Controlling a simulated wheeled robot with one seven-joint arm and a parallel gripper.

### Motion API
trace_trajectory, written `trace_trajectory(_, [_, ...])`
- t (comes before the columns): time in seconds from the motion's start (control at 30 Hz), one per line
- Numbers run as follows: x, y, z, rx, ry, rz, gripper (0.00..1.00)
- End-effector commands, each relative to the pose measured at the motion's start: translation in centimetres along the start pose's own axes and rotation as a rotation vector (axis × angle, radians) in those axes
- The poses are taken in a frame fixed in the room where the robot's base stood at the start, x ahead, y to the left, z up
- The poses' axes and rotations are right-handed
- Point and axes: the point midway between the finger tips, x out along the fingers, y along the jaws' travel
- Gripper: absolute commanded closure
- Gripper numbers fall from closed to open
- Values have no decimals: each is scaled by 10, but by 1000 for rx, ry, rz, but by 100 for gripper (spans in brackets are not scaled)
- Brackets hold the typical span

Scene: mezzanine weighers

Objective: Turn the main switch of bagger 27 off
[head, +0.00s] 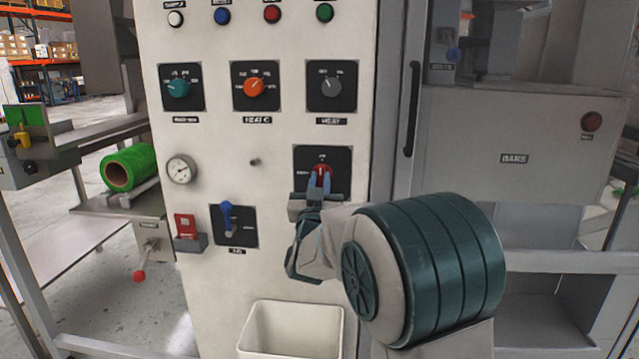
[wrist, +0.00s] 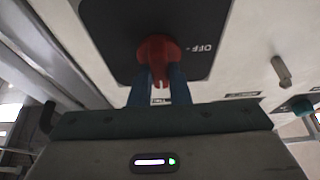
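A red rotary switch (head: 321,170) sits on a black plate (head: 340,158) on the pale cabinet front. My gripper (head: 320,184) is at this switch, its two blue fingers on either side of the red handle and seemingly touching it. In the wrist view the red switch (wrist: 157,50) stands between the fingers (wrist: 160,86). The word OFF (wrist: 203,48) is legible on the plate to the right of the switch there. The handle appears to point up in the head view. No bagger number is legible, and the fingers cover part of the switch's lower side.
Teal (head: 178,87), orange (head: 254,87) and grey (head: 331,86) knobs sit above. A gauge (head: 181,169), a blue lever (head: 227,215) and a red switch box (head: 186,226) lie left. A white bin (head: 290,306) is below; a small peg (head: 254,161) sticks out left of the plate.

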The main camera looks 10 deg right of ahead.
Motion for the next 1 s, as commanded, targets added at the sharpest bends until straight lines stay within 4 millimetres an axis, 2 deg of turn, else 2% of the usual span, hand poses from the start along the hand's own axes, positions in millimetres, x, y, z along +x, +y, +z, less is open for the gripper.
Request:
trace_trajectory(0.47, [-1,0,0,-46,1,-19,100])
trace_trajectory(0.67, [-1,1,1,-156,1,-65,100])
trace_trajectory(1.0, [-1,2,0,-443,2,-183,100])
